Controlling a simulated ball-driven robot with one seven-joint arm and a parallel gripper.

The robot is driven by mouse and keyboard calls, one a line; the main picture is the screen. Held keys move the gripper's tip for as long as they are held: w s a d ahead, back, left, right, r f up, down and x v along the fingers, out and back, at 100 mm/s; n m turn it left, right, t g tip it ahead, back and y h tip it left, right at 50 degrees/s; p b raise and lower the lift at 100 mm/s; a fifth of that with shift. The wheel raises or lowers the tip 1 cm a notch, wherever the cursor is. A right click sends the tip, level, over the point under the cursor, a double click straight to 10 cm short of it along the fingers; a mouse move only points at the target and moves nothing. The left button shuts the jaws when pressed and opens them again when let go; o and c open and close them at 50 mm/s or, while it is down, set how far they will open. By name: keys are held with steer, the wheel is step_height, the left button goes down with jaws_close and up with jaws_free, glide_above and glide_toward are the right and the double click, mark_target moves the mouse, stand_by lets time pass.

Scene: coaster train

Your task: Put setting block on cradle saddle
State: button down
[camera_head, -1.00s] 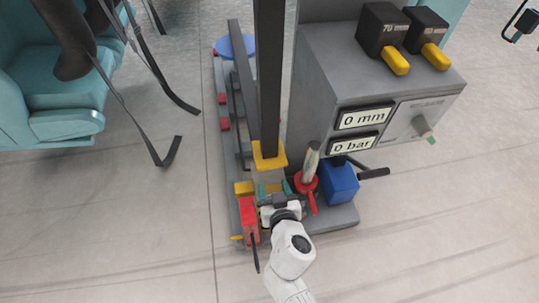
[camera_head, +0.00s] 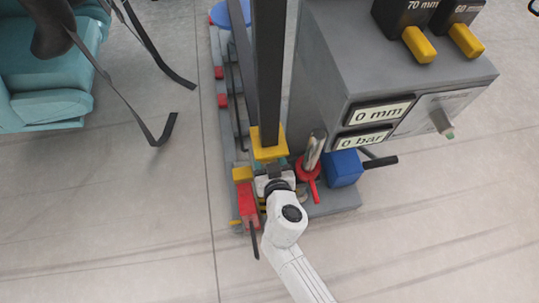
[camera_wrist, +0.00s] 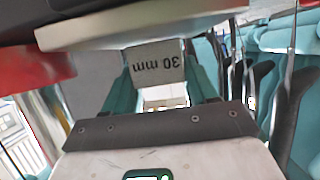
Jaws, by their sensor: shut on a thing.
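My gripper (camera_head: 271,178) is low at the front end of the grey rail assembly, close under the yellow foot (camera_head: 268,146) of the dark upright post. The wrist view shows a pale block (camera_wrist: 158,62) marked "30 mm", upside down in the picture, between my teal fingers (camera_wrist: 160,88). My gripper is shut on this block. In the head view the block is hidden by my wrist. I cannot make out the cradle saddle with certainty. A pale bar (camera_wrist: 140,30) crosses close above the block in the wrist view.
A red part (camera_head: 248,203) lies just left of my gripper; a red-collared lever (camera_head: 310,170) and blue box (camera_head: 343,168) stand right. The grey cabinet (camera_head: 345,70) carries black blocks with yellow handles, marked 70 mm (camera_head: 405,18) and 60 mm (camera_head: 455,20). Teal seats (camera_head: 55,80) stand left. Front floor is clear.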

steer(key=shift+f, duration=0.1)
steer(key=shift+c, duration=1.6)
jaws_free()
steer(key=shift+r, duration=0.3)
steer(key=p+v, duration=0.2)
steer(key=v, duration=1)
steer(key=shift+f, duration=0.25)
